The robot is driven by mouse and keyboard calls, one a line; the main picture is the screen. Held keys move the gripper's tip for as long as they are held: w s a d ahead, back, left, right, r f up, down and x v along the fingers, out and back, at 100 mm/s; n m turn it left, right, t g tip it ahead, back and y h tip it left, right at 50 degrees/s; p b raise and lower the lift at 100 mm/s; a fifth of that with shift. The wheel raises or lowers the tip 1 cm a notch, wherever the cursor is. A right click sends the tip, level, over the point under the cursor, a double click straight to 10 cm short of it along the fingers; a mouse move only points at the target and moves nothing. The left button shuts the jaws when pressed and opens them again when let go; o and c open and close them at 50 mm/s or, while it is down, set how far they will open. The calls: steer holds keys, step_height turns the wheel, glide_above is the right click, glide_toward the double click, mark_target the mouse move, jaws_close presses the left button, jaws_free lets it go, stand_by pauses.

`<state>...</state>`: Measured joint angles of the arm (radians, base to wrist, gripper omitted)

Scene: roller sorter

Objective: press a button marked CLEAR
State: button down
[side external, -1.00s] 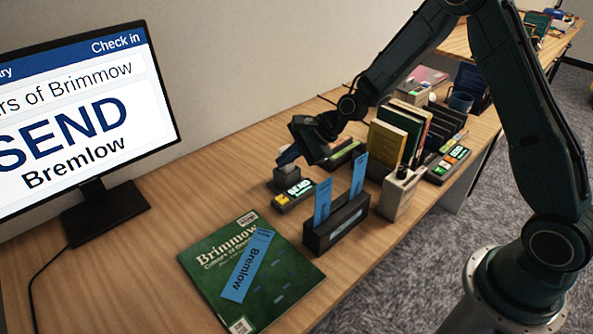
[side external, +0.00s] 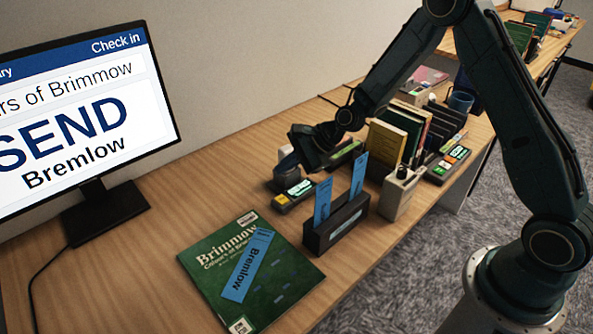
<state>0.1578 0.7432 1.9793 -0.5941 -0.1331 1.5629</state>
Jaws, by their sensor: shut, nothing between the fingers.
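No marking that reads CLEAR is legible. A small dark button panel (side external: 294,195) with a yellow key and a lit display lies on the desk behind the green book. A second panel (side external: 448,164) with several coloured keys, orange and green among them, lies near the desk's right edge. A third dark unit with green on it (side external: 344,154) is just right of my gripper, partly hidden by it. My gripper (side external: 312,163) is shut and empty, low above the desk, just behind the first panel. Contact with anything cannot be told.
A dark holder (side external: 337,231) with upright blue slips stands in front of my gripper. A pale box (side external: 398,194) and upright books (side external: 390,141) are to the right. A monitor (side external: 80,120) reading SEND Bremlow and a green book (side external: 250,270) are left.

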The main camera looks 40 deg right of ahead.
mark_target(286, 199)
steer(key=shift+f, duration=3.55)
steer(key=shift+f, duration=0.95)
stand_by(0.3)
steer(key=shift+r, duration=0.95)
steer(key=shift+r, duration=0.1)
stand_by(0.3)
steer(key=shift+r, duration=2.4)
steer(key=shift+r, duration=0.1)
